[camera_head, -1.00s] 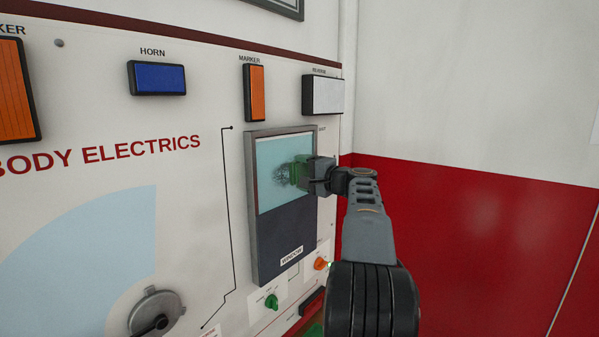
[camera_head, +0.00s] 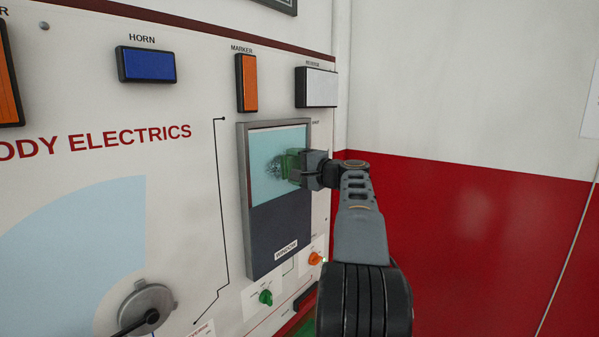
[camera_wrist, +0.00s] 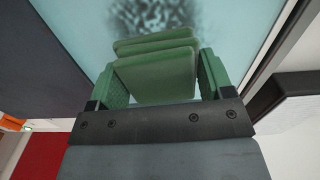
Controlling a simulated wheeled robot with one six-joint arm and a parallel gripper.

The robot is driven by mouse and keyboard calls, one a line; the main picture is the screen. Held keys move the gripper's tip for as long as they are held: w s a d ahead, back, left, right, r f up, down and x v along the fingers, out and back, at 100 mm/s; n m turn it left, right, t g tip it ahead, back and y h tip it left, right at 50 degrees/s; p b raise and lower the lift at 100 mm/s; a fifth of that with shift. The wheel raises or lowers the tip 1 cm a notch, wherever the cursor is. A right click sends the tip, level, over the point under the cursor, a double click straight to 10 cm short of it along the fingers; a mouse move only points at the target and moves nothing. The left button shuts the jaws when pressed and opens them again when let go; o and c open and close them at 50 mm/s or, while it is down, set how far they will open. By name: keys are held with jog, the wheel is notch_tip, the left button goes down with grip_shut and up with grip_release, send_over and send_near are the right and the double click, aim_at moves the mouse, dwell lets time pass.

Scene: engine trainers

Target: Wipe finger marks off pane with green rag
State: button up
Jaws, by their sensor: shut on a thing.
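The pane (camera_head: 270,190) is the pale blue upper part of a grey-framed window unit on the panel. Dark finger marks (camera_head: 274,166) show on it, left of the rag; in the wrist view the marks (camera_wrist: 155,14) lie just beyond the rag's far edge. The green rag (camera_head: 291,163) is a folded pad, also seen in the wrist view (camera_wrist: 155,75). My gripper (camera_wrist: 155,80) is shut on the rag, its green fingers on either side. It holds the rag at the pane's right part. I cannot tell whether the rag touches the glass.
A raised frame (camera_head: 244,230) surrounds the pane. Below it are a green knob (camera_head: 265,297) and an orange knob (camera_head: 315,258). The white reverse lamp (camera_head: 316,87) juts out above right. A red and white wall (camera_head: 450,210) stands to the right.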

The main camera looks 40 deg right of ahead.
aim_at(276, 160)
jog(key=shift+s+a, duration=0.1)
jog(key=shift+a, duration=0.3)
jog(key=shift+a, duration=0.1)
